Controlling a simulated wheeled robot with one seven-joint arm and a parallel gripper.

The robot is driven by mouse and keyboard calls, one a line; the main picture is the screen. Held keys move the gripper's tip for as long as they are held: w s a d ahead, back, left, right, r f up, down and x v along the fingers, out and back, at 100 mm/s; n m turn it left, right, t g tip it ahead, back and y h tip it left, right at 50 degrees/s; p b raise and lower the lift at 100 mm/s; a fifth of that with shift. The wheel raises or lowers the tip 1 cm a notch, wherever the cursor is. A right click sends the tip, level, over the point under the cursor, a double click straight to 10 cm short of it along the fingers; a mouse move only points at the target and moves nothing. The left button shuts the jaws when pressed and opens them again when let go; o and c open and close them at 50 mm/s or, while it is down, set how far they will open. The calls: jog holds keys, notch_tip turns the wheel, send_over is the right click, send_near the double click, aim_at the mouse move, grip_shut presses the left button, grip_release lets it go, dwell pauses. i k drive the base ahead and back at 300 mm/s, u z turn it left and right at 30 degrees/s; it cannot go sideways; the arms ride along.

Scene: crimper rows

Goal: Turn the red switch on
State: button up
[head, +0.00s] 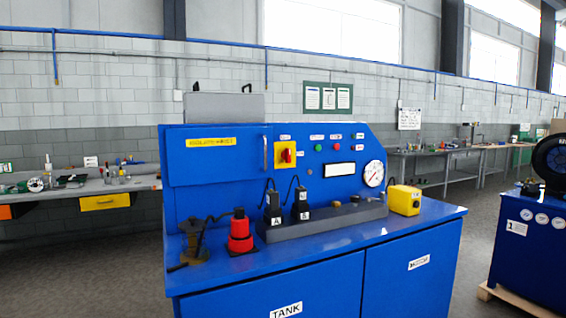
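The red switch (288,156) is a small red knob on a square yellow plate (279,163). It is mounted on the upright front panel of the blue machine (335,195), right of a closed blue door (215,168) with a vertical handle (265,153). The switch is too small in this view to tell its position for certain. Nothing covers it. My gripper is not in view.
The machine's ledge carries a red cylindrical part (240,234), two black connectors marked A and B, and a yellow box (404,200). A gauge (373,174) sits on the panel. Workbenches line the wall. Another blue unit (530,240) stands right, with open floor between.

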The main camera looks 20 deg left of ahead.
aim_at(285, 154)
jog(key=u, duration=1)
jog(key=i, duration=0.5)
jog(key=z, duration=0.05)
